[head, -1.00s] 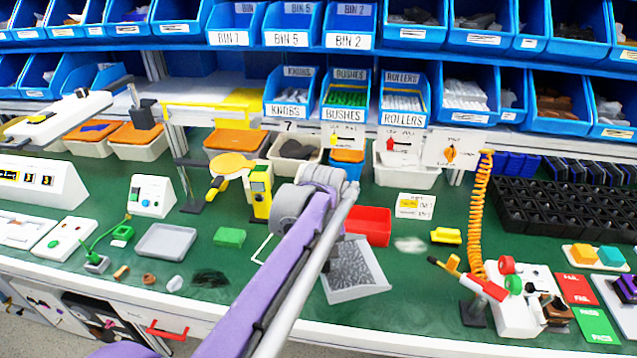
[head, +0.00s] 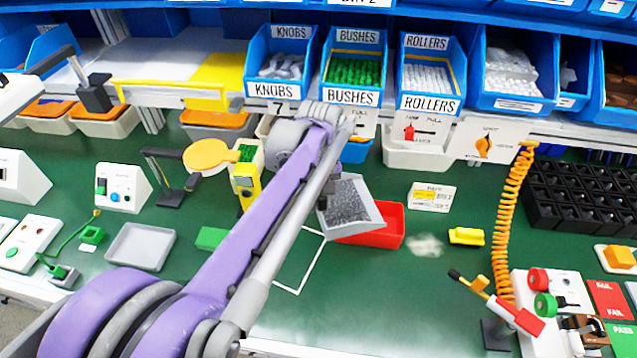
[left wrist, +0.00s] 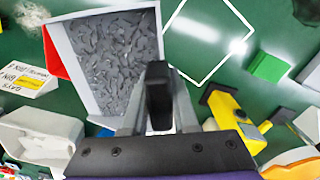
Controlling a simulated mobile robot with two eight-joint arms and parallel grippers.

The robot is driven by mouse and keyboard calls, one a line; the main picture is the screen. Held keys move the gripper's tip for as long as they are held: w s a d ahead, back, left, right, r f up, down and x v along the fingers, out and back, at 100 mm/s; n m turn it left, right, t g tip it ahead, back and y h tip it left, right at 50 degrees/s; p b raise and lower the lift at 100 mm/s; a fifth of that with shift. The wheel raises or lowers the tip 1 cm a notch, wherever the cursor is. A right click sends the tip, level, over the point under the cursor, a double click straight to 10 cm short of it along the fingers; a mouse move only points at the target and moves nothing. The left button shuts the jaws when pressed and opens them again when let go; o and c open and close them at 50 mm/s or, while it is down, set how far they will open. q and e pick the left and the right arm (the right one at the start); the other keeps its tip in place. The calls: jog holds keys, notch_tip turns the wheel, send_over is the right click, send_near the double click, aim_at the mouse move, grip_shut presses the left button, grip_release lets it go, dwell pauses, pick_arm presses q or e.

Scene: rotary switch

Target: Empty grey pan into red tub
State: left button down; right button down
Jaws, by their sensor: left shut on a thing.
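The grey pan (head: 372,222) holds a layer of small dark grey pieces (head: 347,200). It is off the table and overlaps the left part of the red tub (head: 393,232) in the head view. The visible part of the tub looks empty. In the left wrist view the pan (left wrist: 62,35) fills the upper left, with the pieces inside, and a red corner of the tub (left wrist: 52,58) shows beside it. My left gripper (left wrist: 157,95) is shut on the pan's near edge; in the head view my arm mostly hides the jaws. My right gripper is not in view.
A white outline (head: 310,265) on the green table is bare. A yellow device (head: 247,186) and a green block (head: 211,238) stand left of my arm. Bins line the back.

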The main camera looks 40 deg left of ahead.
pick_arm(q)
jog(key=shift+w+a, duration=0.1)
jog(key=shift+w, duration=0.05)
jog(key=shift+w+g, duration=0.15)
jog(key=shift+g, duration=0.15)
jog(key=shift+w+d+f+g+y+b, duration=0.25)
jog(key=shift+w+d+g+y+b, duration=0.25)
jog(key=shift+g+y+b, duration=0.3)
jog(key=shift+w+d+r+g+y, duration=0.35)
jog(key=shift+r+g+y, duration=0.1)
jog(key=shift+g, duration=0.15)
jog(key=shift+w+d+r+g+y, duration=0.1)
jog(key=shift+w+r+g+y, duration=0.2)
jog(key=shift+g, duration=0.2)
jog(key=shift+f, duration=0.1)
jog(key=shift+d, duration=0.1)
jog(key=shift+w+d+r+g, duration=0.2)
jog(key=shift+w+r+g, duration=0.15)
jog(key=shift+r+g, duration=0.1)
